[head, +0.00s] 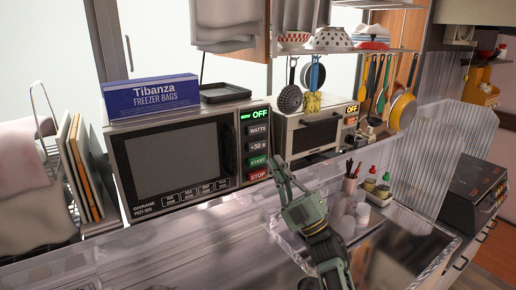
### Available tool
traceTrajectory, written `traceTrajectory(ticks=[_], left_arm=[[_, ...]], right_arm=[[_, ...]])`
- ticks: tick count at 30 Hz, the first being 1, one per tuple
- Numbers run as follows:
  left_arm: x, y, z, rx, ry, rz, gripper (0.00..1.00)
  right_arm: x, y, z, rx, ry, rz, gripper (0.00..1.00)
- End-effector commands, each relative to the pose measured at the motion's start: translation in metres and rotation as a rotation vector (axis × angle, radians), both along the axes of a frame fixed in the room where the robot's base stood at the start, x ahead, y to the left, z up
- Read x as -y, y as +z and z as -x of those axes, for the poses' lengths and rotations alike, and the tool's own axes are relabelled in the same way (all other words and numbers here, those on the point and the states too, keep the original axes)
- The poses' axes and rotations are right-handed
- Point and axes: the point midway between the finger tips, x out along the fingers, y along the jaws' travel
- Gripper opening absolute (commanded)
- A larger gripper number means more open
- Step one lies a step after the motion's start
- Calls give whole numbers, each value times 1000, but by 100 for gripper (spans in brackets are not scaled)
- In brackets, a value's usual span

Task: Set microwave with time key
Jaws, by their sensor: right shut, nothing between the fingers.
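The microwave (172,157) stands on the counter at the left, its door shut. Its key panel at the right side has a green display (258,114) reading OFF. Below it are the WATTS key (258,130), the +30 s time key (257,147), the green START key (257,162) and the red STOP key (257,175). My right gripper (279,166) is shut and empty. Its tips point up, just right of the START and STOP keys in the picture. I cannot tell how far they are from the panel. My left gripper is not in view.
A blue freezer bag box (152,97) and a dark tray (222,93) lie on the microwave. A second small oven (313,133) stands right of it. Bottles (370,180) stand by the sink (400,262). Utensils hang above. Boards stand at the left.

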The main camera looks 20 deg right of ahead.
Motion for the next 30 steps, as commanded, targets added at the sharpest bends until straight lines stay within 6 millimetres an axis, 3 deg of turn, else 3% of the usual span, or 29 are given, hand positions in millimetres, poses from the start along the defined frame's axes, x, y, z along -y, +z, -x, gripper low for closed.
traceTrajectory(ticks=[15, 30], left_arm=[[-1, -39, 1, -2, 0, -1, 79], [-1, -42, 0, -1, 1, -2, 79]], right_arm=[[-9, -3, -66, 2, 2, 0, 0], [-11, 0, -75, 0, 1, -1, 0]])
